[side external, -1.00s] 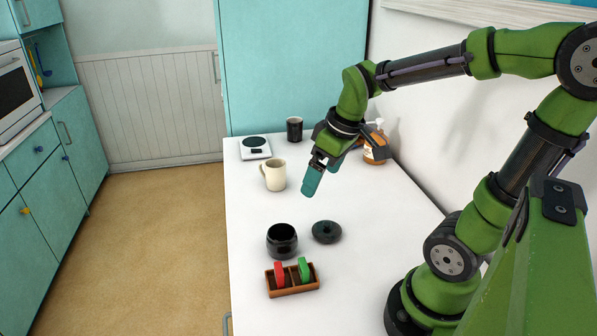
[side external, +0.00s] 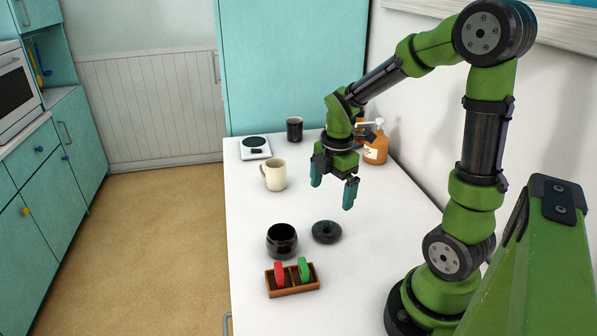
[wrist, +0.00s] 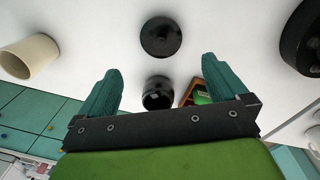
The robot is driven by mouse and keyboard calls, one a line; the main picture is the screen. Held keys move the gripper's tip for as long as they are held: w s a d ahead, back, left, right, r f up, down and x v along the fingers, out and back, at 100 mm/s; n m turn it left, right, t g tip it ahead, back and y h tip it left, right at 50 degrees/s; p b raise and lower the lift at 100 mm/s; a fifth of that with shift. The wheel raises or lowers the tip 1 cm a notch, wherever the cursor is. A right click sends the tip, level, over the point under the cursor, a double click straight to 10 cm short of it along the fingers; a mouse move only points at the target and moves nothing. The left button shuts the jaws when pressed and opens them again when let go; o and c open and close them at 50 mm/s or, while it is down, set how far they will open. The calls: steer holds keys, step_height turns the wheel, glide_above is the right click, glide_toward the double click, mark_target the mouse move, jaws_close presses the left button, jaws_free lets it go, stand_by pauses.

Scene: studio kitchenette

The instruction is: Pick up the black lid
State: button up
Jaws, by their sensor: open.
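The black lid (side external: 326,232) lies flat on the white counter, knob up, to the right of an open black pot (side external: 282,241). My gripper (side external: 332,190) is open and empty, pointing down above the counter, higher than the lid and behind it in the side view. In the wrist view the lid (wrist: 160,37) is whole and unobstructed, beyond the fingertips and roughly centred between them. The pot (wrist: 158,93) shows between the two teal fingers (wrist: 157,83).
A wooden tray (side external: 293,291) with a red and a green piece stands in front of the pot. A cream mug (side external: 274,175), a dark cup (side external: 294,129), a scale (side external: 255,147) and an amber pump bottle (side external: 375,149) stand farther back. Bare counter surrounds much of the lid.

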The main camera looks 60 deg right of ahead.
mark_target(328, 223)
steer(key=f, duration=1)
steer(key=shift+w+f, duration=0.25)
steer(key=shift+f, duration=0.15)
steer(key=shift+c, duration=0.2)
steer(key=c, duration=0.9)
step_height(328, 223, up, 9)
steer(key=shift+w+f, duration=0.1)
steer(key=w+a+r+n, duration=0.4)
steer(key=w+a+n, duration=0.2)
steer(key=a, duration=0.5)
steer(key=shift+w+d+f, duration=0.1)
steer(key=shift+f, duration=1.45)
steer(key=shift+d+f, duration=0.1)
steer(key=shift+f, duration=1.45)
